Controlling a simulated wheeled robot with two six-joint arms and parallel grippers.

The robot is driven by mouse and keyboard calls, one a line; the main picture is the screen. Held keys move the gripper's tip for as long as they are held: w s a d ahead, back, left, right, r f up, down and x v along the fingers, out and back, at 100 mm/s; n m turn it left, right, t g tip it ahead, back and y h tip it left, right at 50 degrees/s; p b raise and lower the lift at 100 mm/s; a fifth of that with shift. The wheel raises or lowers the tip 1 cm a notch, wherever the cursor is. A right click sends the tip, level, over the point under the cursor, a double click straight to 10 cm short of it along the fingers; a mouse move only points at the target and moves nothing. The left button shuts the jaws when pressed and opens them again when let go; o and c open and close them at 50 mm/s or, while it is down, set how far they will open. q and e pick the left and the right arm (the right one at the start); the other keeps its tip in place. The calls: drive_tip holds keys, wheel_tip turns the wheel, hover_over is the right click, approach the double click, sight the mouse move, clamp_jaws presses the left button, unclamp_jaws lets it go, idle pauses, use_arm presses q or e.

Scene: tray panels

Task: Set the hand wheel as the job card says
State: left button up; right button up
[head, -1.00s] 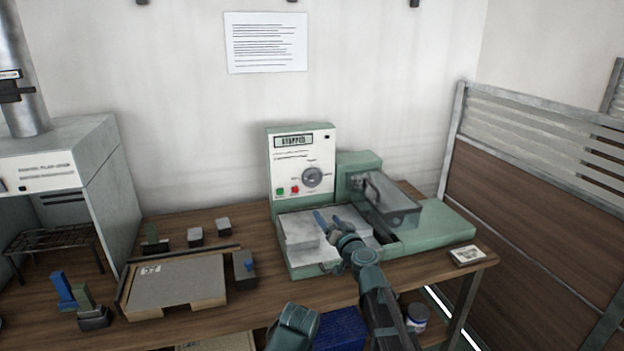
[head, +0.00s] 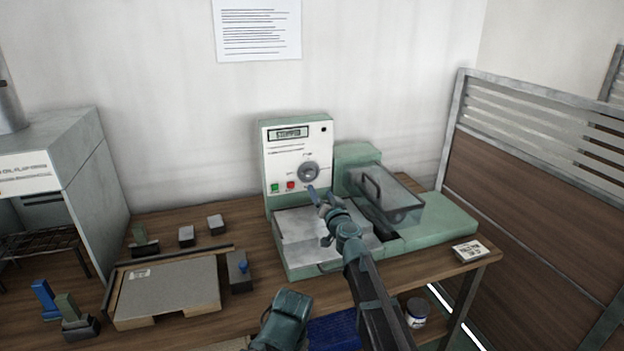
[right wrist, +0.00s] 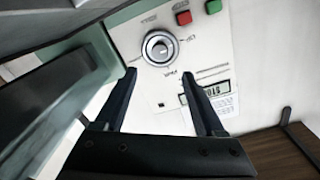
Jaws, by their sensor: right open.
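A round grey dial (head: 308,172) with small labels around it sits on the white front panel of a green machine (head: 297,150). I cannot tell whether this dial is the hand wheel; no other wheel shows. It also shows in the right wrist view (right wrist: 160,47). My right gripper (head: 320,196) is open and empty, just below and in front of the dial. In the right wrist view its fingertips (right wrist: 159,78) point at the panel, apart from the dial. A small printed card (head: 469,250) lies at the table's right end, its text too small to read.
The panel has a display (head: 288,133), a green button (head: 275,188) and a red button (head: 291,185). A clear guard (head: 398,200) stands right of the panel. A tray panel (head: 165,290) and several small blocks lie left. A printed sheet (head: 258,28) hangs on the wall.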

sight(311, 175)
drive_tip(key=x, duration=1)
drive_tip(key=shift+w+f, duration=0.1)
drive_tip(key=shift+w, duration=0.25)
clamp_jaws()
